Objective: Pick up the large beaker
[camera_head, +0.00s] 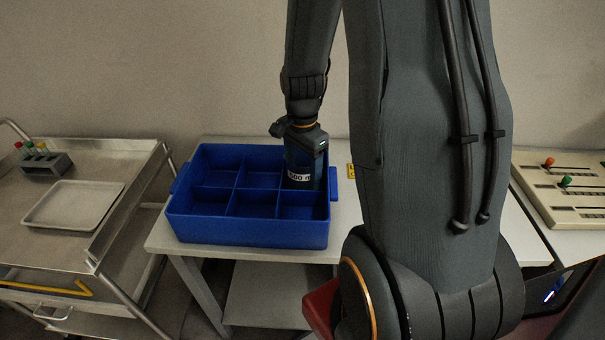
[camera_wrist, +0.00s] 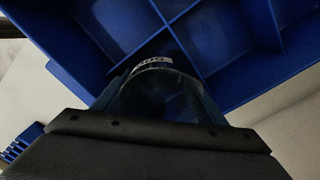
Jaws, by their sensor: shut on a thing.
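The large beaker (camera_head: 300,172) is dark and see-through, with a white label that reads about 500 m. It is upright in the head view, at the back right compartment of the blue divided crate (camera_head: 247,232). I cannot tell whether its base is inside or above the compartment. My gripper (camera_head: 304,150) comes down from above and is shut on the beaker, hiding its upper part. In the wrist view the beaker (camera_wrist: 155,75) is between the dark fingers, with the crate (camera_wrist: 225,40) behind it.
The crate stands on a white table (camera_head: 165,240); its other compartments look empty. A metal cart (camera_head: 110,165) at left holds a shallow tray (camera_head: 72,204) and a tube rack (camera_head: 45,163). At right is a panel with coloured knobs (camera_head: 565,182). My arm blocks the centre right.

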